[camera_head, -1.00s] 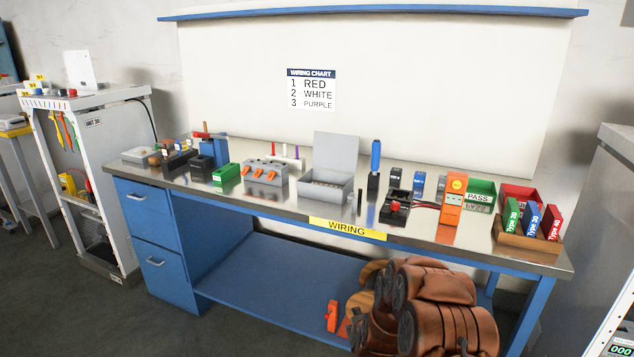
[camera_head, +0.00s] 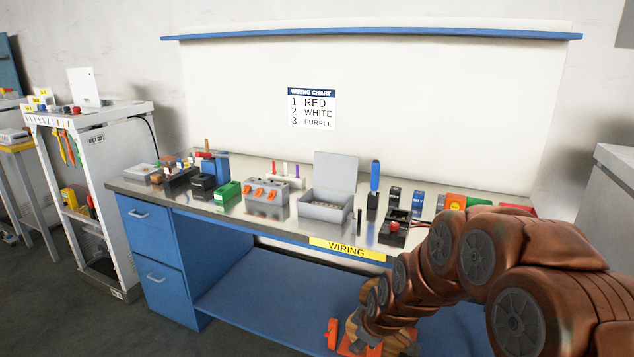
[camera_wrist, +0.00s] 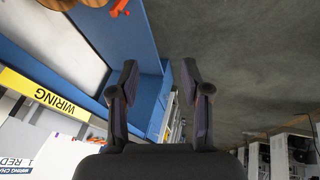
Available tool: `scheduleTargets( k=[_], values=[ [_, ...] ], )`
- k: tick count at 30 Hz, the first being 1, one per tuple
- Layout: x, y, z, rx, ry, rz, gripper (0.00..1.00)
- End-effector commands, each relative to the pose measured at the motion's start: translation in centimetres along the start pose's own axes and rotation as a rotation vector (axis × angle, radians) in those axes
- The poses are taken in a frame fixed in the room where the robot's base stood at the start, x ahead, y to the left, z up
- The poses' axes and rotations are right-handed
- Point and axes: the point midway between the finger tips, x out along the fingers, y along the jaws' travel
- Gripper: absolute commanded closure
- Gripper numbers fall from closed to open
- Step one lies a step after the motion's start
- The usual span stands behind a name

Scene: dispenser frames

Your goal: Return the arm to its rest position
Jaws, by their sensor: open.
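My gripper (camera_wrist: 158,72) shows in the wrist view with its two dark fingers apart and nothing between them. Beyond it are the blue side of the workbench, the yellow WIRING label (camera_wrist: 45,92) and the grey floor. In the head view my copper-coloured arm (camera_head: 545,285) fills the lower right, in front of the bench's right end. I cannot make out the gripper in the head view.
The blue workbench (camera_head: 265,290) carries a grey open box (camera_head: 325,212), an orange-switch box (camera_head: 266,190), a green block (camera_head: 228,194) and a red-button device (camera_head: 394,230). A white cart (camera_head: 100,165) stands left; a grey cabinet (camera_head: 612,190) stands right.

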Motion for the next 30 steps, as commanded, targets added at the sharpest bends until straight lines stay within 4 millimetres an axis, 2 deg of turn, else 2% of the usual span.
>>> scheduleTargets(
  k=[1, 11, 24, 30],
  values=[
    [-1.9, -0.3, 0.1, 0.035, -0.010, -0.010, 0.53],
    [-11.4, -5.4, 3.8, 0.311, -0.149, -0.121, 0.53],
    [-23.7, -13.4, 10.4, 0.711, -0.400, -0.174, 0.53],
    [-28.5, -17.4, 13.6, 0.893, -0.527, -0.169, 0.53]
  ],
)
